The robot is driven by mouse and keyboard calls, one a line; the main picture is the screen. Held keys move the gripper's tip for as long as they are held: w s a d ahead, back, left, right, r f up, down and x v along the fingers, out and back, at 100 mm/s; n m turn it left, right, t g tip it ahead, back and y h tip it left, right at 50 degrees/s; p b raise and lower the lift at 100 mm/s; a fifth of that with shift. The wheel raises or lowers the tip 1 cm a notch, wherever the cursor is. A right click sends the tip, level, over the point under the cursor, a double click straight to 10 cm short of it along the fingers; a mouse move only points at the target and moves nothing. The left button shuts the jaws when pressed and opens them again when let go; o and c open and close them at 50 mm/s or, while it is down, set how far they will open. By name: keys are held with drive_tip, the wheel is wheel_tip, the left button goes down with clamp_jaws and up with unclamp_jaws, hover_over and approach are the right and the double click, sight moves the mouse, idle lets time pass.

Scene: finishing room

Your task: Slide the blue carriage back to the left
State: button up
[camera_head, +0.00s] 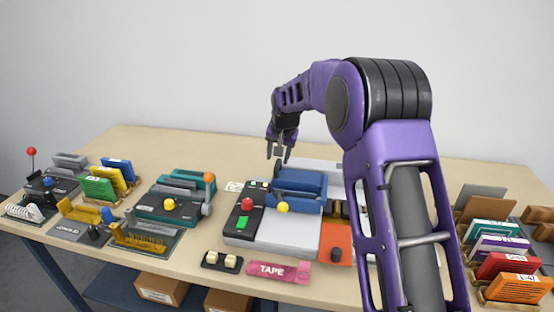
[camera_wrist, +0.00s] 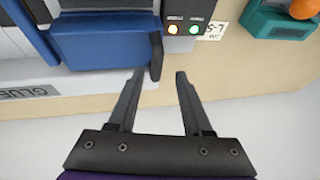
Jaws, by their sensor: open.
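The blue carriage (camera_head: 299,186) sits on the grey gluing machine (camera_head: 273,236) in the middle of the table. It stands toward the left part of the machine, beside the black control panel with the red button. A yellow knob (camera_head: 283,208) is on its front. In the wrist view the carriage (camera_wrist: 105,38) is at the upper left, with a dark upright lever or handle (camera_wrist: 156,57) at its edge. My gripper (camera_head: 280,156) is open and empty above and behind the carriage. In the wrist view its fingers (camera_wrist: 158,75) point toward the dark handle, apart from the carriage. My arm hides the machine's right part.
A teal machine (camera_head: 176,200) with an orange ball stands to the left. A pink tape box (camera_head: 270,270) and a small switch box (camera_head: 222,260) lie in front. Racks of coloured cards (camera_head: 505,240) are at the right. Bare table (camera_head: 240,148) lies behind the machine.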

drive_tip(key=v, duration=1.5)
drive_tip(key=shift+r, duration=0.2)
drive_tip(key=shift+s, duration=0.1)
